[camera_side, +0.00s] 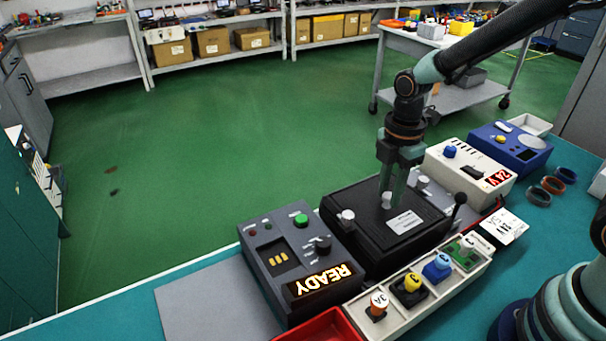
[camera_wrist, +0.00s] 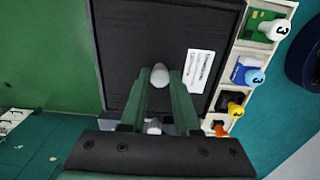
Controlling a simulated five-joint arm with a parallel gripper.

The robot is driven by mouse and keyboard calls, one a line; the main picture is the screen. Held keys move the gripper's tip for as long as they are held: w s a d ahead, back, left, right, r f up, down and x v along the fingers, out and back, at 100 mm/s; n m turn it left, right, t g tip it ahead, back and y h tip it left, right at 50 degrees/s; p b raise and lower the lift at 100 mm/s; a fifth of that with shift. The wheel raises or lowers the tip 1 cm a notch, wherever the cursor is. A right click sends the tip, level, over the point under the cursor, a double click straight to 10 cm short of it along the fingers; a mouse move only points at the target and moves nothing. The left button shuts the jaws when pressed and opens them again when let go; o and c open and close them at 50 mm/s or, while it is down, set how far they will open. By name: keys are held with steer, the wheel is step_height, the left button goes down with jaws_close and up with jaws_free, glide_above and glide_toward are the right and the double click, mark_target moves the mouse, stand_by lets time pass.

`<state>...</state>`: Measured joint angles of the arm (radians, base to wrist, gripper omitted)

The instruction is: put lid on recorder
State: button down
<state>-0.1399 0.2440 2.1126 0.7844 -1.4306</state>
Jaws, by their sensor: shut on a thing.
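A black lid (camera_side: 365,200) with a white label and a pale knob in its middle lies flat over a dark box, which I take as the recorder (camera_side: 385,262). I cannot tell whether any gap is left between them. My gripper (camera_side: 387,201) points straight down and is shut on the lid's knob. In the wrist view the two green fingers (camera_wrist: 161,88) close on either side of the pale knob (camera_wrist: 160,74), and the lid (camera_wrist: 170,28) fills the middle. The recorder's edges are mostly hidden under the lid.
A grey unit (camera_side: 268,233) with a lit READY display stands left of the recorder. A white tray (camera_side: 452,292) of numbered knobbed parts lies in front. A cream unit (camera_side: 492,166) and a blue unit (camera_side: 478,138) stand to the right. A red bin (camera_side: 325,328) sits at the front edge.

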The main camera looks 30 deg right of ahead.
steer(key=c, duration=0.6)
jaws_free()
steer(key=shift+o, duration=0.2)
steer(key=shift+r, duration=0.1)
steer(key=shift+r, duration=2.45)
steer(key=shift+r, duration=2)
